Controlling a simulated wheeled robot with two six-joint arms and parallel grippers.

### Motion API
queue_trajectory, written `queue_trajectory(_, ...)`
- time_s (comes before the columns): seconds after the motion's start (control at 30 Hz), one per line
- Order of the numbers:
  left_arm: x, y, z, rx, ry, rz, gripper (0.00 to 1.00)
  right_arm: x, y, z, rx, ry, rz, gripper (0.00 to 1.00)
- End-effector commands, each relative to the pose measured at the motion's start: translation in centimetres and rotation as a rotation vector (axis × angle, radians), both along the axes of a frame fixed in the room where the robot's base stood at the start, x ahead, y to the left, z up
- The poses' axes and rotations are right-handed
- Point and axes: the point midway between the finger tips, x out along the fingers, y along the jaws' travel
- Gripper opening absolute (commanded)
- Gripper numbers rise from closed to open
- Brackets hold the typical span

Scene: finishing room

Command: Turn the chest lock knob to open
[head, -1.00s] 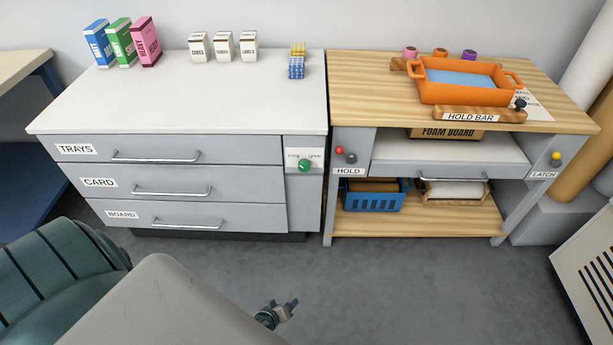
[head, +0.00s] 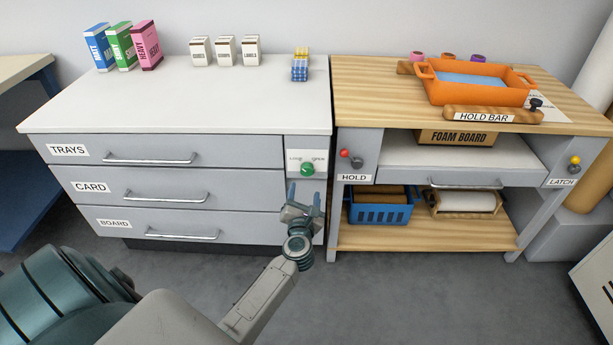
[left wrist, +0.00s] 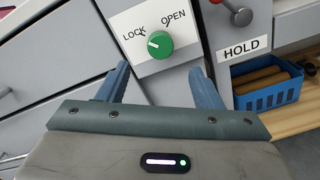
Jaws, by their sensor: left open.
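The green lock knob (head: 307,169) sits on a white plate on the grey chest (head: 245,225), at the upper right of its front. In the left wrist view the knob (left wrist: 160,44) lies below the words LOCK and OPEN, and its white mark faces the LOCK side. My left gripper (head: 304,192) is open and empty, just below the knob in the head view. In the left wrist view its two blue fingers (left wrist: 163,82) stand apart, to either side below the knob, not touching it. My right gripper is not in view.
Three drawers with bar handles, TRAYS (head: 150,158), CARD (head: 165,196) and BOARD (head: 183,234), are left of the knob. The wooden bench (head: 360,100) with a red-tipped HOLD lever (head: 350,157) stands close on the right. Grey floor in front is clear.

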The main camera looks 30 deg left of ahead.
Motion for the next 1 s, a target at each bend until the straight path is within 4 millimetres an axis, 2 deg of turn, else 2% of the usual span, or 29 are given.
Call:
queue_trajectory(0.3,5.3,3.1,0.0,0.006,0.002,0.0,0.59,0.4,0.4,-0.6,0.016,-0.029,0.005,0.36)
queue_trajectory(0.5,7.5,4.3,-0.1,0.006,0.002,0.0,0.59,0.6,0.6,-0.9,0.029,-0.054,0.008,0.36)
queue_trajectory(0.9,8.2,4.7,0.0,0.005,0.003,-0.001,0.59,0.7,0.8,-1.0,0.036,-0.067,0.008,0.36)
queue_trajectory(1.0,8.2,4.7,0.0,0.005,0.003,-0.001,0.42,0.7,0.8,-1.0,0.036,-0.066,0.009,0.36)
